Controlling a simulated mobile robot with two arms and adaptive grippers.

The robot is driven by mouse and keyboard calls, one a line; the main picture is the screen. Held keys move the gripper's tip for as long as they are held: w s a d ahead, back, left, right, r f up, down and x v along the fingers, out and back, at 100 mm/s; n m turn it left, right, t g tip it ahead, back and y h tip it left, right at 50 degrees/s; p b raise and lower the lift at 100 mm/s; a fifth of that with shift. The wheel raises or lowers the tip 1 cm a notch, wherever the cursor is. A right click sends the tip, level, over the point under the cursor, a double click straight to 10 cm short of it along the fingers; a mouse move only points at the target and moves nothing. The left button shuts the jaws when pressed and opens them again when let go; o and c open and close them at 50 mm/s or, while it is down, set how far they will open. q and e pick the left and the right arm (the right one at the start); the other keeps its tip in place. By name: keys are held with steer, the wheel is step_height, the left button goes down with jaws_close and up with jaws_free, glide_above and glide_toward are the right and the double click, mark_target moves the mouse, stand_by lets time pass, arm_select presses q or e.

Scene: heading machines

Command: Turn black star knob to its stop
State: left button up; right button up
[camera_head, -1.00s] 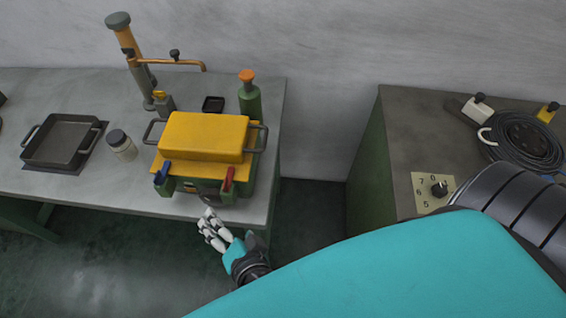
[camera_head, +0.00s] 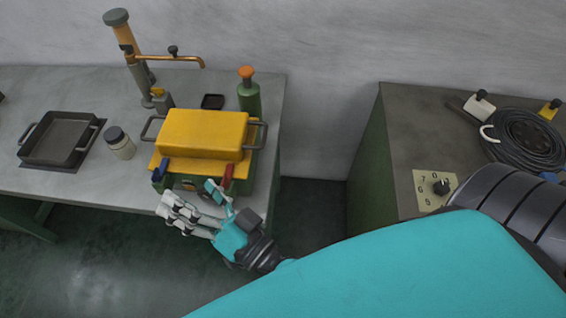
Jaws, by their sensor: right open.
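The yellow-topped green machine (camera_head: 203,135) stands at the front of the left bench. On its front, between a blue lever (camera_head: 160,170) and a red lever (camera_head: 227,175), a small dark round knob (camera_head: 204,189) shows in part. It looks like the black star knob, but its shape is too small to tell. My right gripper (camera_head: 192,201) is open just in front of and below it, its fingers pointing up and left. The gripper hides part of the knob, and I cannot tell whether they touch. My left gripper is out of view.
The left bench (camera_head: 100,183) holds a dark pan (camera_head: 58,139), a jar (camera_head: 119,143), an orange-capped green bottle (camera_head: 249,92) and a column with an orange arm (camera_head: 128,48). A floor gap separates it from the right bench (camera_head: 400,125), with a numbered dial (camera_head: 441,187) and coiled cable (camera_head: 525,138).

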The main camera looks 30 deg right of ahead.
step_height(320, 180, down, 11)
steer(key=s+a+n+g+y, duration=0.1)
steer(key=s+n+g+y, duration=0.15)
steer(key=n+g, duration=0.55)
steer(key=s+d+f+g+h+b, duration=0.15)
steer(key=d+f+g+h, duration=0.3)
steer(key=d+f, duration=0.6)
steer(key=s+d+f+h+b, duration=0.1)
steer(key=s+d+f+b, duration=0.1)
steer(key=f, duration=1)
steer(key=s+d+f+m+g+h+b, duration=0.1)
steer(key=s+f+b, duration=0.1)
steer(key=f, duration=1)
steer(key=shift+d+f+h, duration=0.2)
steer(key=shift+d+h, duration=0.15)
steer(key=shift+h, duration=0.05)
steer(key=shift+g, duration=0.25)
